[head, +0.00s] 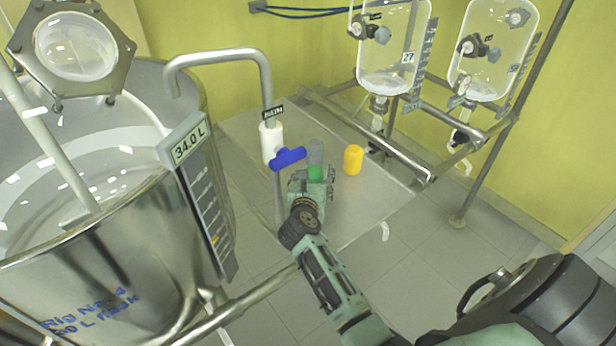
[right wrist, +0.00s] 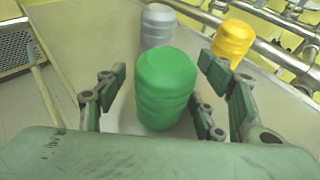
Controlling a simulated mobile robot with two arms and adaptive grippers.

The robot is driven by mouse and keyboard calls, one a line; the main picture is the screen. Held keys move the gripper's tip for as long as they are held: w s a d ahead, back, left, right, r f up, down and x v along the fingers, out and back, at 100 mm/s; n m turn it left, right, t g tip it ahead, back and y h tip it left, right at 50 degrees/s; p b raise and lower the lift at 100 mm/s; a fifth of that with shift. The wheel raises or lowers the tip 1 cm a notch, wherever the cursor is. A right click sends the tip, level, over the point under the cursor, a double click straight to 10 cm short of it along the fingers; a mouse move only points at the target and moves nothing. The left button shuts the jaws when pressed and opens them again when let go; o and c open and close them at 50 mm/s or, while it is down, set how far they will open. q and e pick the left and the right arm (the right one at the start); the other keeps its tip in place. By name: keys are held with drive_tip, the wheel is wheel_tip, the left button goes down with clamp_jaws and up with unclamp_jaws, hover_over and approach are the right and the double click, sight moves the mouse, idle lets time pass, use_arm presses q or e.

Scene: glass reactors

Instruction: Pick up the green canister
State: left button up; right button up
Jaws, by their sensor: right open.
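The green canister (right wrist: 165,88) stands upright on the metal platform, between the spread fingers of my right gripper (right wrist: 160,95) in the right wrist view. The fingers are apart on either side of it, with no clear contact. In the head view only a small part of the green canister (head: 316,173) shows past my right gripper (head: 314,182), which hides the rest. My left gripper is not in view.
A grey canister (head: 316,151) stands just behind the green one, and a yellow canister (head: 353,159) to its right. A blue valve handle (head: 288,157) on a pipe is close at left. The platform (head: 375,205) is bare at right.

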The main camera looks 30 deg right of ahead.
drive_tip(key=shift+s+r, duration=0.25)
drive_tip(key=shift+s, duration=0.1)
drive_tip(key=shift+c, duration=1.3)
drive_tip(key=shift+w+f, duration=0.1)
drive_tip(key=c, duration=1)
drive_tip(key=shift+c, duration=0.3)
